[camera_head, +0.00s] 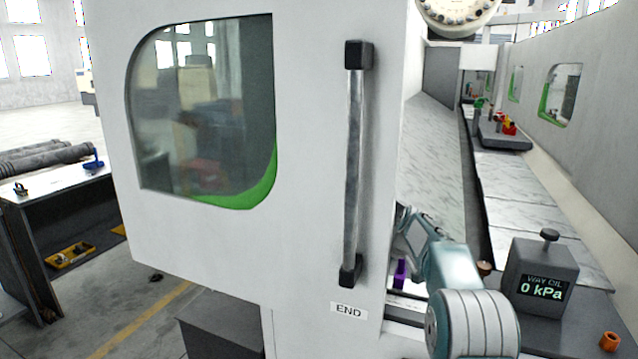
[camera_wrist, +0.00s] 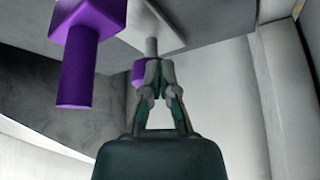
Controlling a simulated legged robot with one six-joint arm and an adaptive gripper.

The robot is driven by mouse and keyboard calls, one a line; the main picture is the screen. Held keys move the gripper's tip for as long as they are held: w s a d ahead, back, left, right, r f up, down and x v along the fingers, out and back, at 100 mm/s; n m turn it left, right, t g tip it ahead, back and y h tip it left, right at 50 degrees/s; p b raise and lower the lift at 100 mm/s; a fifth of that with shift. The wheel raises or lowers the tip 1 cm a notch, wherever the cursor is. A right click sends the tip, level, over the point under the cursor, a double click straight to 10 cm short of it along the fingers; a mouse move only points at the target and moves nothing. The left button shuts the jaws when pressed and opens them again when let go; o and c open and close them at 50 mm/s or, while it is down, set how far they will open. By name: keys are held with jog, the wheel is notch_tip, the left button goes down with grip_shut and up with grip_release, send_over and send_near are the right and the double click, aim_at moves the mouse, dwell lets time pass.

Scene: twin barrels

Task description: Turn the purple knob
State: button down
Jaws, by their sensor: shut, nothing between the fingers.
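In the wrist view a purple knob part (camera_wrist: 78,68), a block with a round peg hanging from it, is large at the upper left. A second purple piece (camera_wrist: 138,72) shows behind my gripper's left finger; I cannot tell if the two are joined. My gripper (camera_wrist: 159,66) is shut and empty, its fingertips beside the second piece and below a grey shaft (camera_wrist: 151,47). Contact is unclear. In the head view a small purple part (camera_head: 399,273) shows beside my arm, right of the door; the gripper is hidden there.
A white machine door (camera_head: 310,130) with a vertical handle (camera_head: 354,160) and an END label (camera_head: 348,310) fills the middle. A gauge box (camera_head: 542,280) reading 0 kPa stands right of my arm. An orange fitting (camera_head: 610,340) lies at the lower right.

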jog(key=shift+w+d, duration=0.8)
jog(key=shift+d, duration=0.05)
dwell(0.5)
jog(key=shift+s+d, duration=0.15)
jog(key=shift+d, duration=0.1)
jog(key=shift+r, duration=0.1)
notch_tip(320, 180, up, 6)
jog(key=shift+d+f, duration=0.1)
dwell(0.5)
